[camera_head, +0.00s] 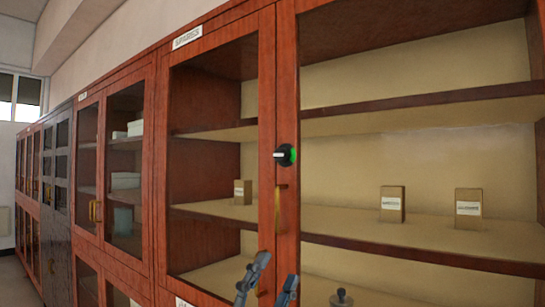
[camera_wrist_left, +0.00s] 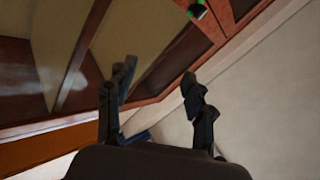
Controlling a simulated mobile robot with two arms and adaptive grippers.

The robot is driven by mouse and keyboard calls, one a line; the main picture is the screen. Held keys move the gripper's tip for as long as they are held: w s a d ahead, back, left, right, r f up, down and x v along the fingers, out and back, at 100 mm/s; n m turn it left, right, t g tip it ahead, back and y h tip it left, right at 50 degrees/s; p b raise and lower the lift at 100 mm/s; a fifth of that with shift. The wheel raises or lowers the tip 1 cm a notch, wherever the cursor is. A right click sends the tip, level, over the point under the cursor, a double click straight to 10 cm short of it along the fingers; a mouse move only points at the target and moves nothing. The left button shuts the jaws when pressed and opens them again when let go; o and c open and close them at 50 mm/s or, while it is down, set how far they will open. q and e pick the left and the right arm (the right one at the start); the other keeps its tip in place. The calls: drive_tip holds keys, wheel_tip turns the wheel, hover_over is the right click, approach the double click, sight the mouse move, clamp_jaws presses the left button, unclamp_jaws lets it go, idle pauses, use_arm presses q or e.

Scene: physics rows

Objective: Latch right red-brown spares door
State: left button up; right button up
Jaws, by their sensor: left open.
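The red-brown spares cabinet (camera_head: 287,90) has a left door (camera_head: 266,110) with a glass pane. The right door's upright stile (camera_head: 288,230) stands beside it, with no visible gap between them. A round black latch knob (camera_head: 285,155) with a pale pointer and green mark sits on the stile; it also shows at the top of the left wrist view (camera_wrist_left: 197,9). A brass handle (camera_head: 277,208) is below it. My left gripper (camera_head: 277,267) is open and empty, below the knob and handle; its two fingers are apart in the wrist view (camera_wrist_left: 157,72). My right gripper is out of view.
Small labelled boxes (camera_head: 392,204) stand on the cabinet's middle shelf, and a small grey knobbed object (camera_head: 341,298) is lower down. More cabinets (camera_head: 125,180) run along the wall to the left. The space in front of the latch knob looks clear.

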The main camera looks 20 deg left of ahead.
use_arm(q)
drive_tip(key=s+d+r+m+g+h, duration=0.3)
drive_tip(key=d+r+m+g+h, duration=0.4)
drive_tip(key=m+g+h, duration=0.75)
drive_tip(key=m+t+y, duration=0.5)
drive_tip(key=t+y, duration=0.2)
drive_tip(key=y, duration=1.2)
approach(278, 154)
drive_tip(key=p+x, duration=0.4)
drive_tip(key=x, duration=0.3)
drive_tip(key=shift+w+d+r+p, duration=0.1)
drive_tip(key=shift+p, duration=0.3)
drive_tip(key=shift+w+d, duration=0.1)
drive_tip(key=shift+w, duration=0.3)
clamp_jaws()
